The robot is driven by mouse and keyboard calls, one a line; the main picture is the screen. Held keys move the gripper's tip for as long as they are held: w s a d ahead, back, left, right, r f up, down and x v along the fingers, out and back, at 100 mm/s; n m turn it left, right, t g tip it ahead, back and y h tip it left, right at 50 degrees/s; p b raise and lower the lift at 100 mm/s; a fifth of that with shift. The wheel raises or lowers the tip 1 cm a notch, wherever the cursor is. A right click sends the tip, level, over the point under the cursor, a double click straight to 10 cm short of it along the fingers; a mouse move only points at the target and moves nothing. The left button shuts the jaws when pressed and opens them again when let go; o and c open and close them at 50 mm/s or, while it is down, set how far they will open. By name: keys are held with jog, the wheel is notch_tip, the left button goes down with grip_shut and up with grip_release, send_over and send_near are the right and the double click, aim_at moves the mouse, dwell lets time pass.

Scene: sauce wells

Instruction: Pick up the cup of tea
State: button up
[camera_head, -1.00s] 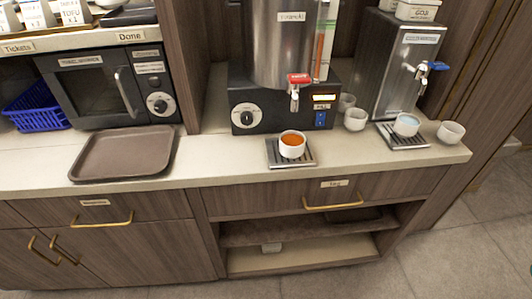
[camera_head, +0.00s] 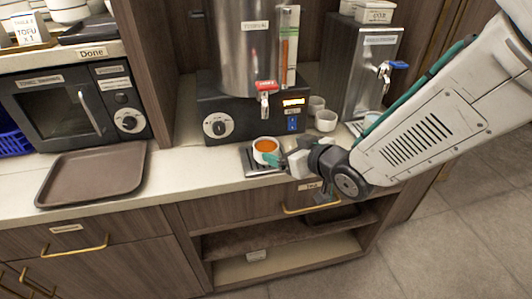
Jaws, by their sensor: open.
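The cup of tea (camera_head: 265,150) is a small white cup with orange-brown tea. It stands upright on the drip tray (camera_head: 251,163) below the red tap of the urn. My gripper (camera_head: 281,159) is open and reaches in from the right, its fingertips close to the right side of the cup. Whether the fingers touch the cup or reach around it I cannot tell. My arm hides the right end of the counter.
The steel urn (camera_head: 243,50) with a red tap (camera_head: 266,88) stands right behind the cup. Empty white cups (camera_head: 325,121) and a second dispenser (camera_head: 370,70) are to the right. A brown tray (camera_head: 92,174) lies on the counter at left, before the microwave (camera_head: 62,112).

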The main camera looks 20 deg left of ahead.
aim_at(260, 143)
jog(key=x, duration=0.5)
jog(key=s+x, duration=0.1)
jog(key=x, duration=0.2)
jog(key=shift+w+a, duration=0.1)
jog(key=shift+a, duration=0.4)
jog(key=shift+y, duration=0.3)
jog(key=c, duration=1.2)
